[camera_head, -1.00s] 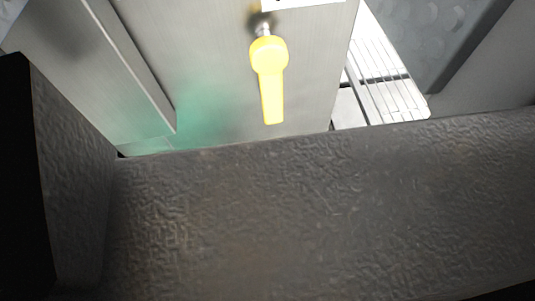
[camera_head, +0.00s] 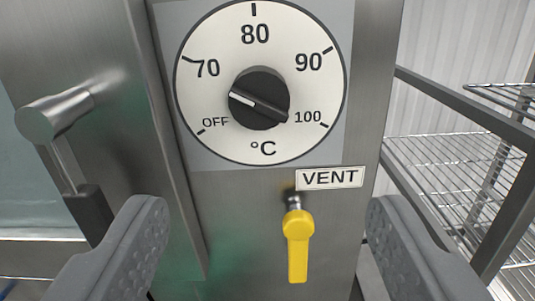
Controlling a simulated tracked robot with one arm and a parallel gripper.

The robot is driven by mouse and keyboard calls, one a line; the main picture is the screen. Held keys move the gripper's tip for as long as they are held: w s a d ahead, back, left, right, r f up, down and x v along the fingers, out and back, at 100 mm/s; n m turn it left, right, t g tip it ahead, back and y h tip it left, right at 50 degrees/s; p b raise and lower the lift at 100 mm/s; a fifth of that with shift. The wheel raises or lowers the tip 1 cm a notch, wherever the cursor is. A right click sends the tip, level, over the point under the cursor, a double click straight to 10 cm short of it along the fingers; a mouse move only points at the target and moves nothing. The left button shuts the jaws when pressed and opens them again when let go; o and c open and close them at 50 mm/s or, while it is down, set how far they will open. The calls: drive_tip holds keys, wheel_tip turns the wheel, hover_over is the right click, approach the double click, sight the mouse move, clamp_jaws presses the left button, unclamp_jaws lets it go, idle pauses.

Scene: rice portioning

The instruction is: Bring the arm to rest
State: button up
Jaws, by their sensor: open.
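My gripper (camera_head: 265,240) is open, with one grey textured finger at the lower left and one at the lower right. Nothing is between the fingers except the view of a steel panel behind. A yellow vent lever (camera_head: 298,245) hangs straight down on that panel, seen between the fingers. I cannot tell how far the fingers are from it, but no contact shows. The rest of my arm is out of view.
Above the lever are a VENT label (camera_head: 330,178) and a round temperature dial (camera_head: 258,140) with a black knob (camera_head: 260,98). A steel door handle (camera_head: 55,118) sticks out at the left. A wire rack (camera_head: 440,160) stands at the right.

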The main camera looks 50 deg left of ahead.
drive_tip(key=w+d+r+t+h+b, duration=0.2)
drive_tip(key=w+d+r+h, duration=0.2)
drive_tip(key=w, duration=0.2)
drive_tip(key=w+d+r+m+t+h+b, duration=0.15)
drive_tip(key=d+r+h, duration=0.3)
drive_tip(key=r, duration=0.55)
drive_tip(key=w+d+r+m+t+h+b, duration=0.15)
drive_tip(key=d+r+m+h, duration=0.35)
drive_tip(key=r, duration=0.6)
drive_tip(key=s+d+r+m+h+b, duration=0.1)
drive_tip(key=s+d+r+h+b, duration=0.1)
drive_tip(key=s+r, duration=0.85)
drive_tip(key=s+a+r+m+b, duration=0.1)
drive_tip(key=s+a+r, duration=0.1)
drive_tip(key=s+r, duration=0.2)
drive_tip(key=s+a+r+m+y+b, duration=0.1)
drive_tip(key=s+r, duration=0.3)
drive_tip(key=s, duration=0.4)
drive_tip(key=shift+s+a+r+g, duration=0.3)
drive_tip(key=shift+s+a, duration=0.1)
drive_tip(key=shift+a, duration=0.25)
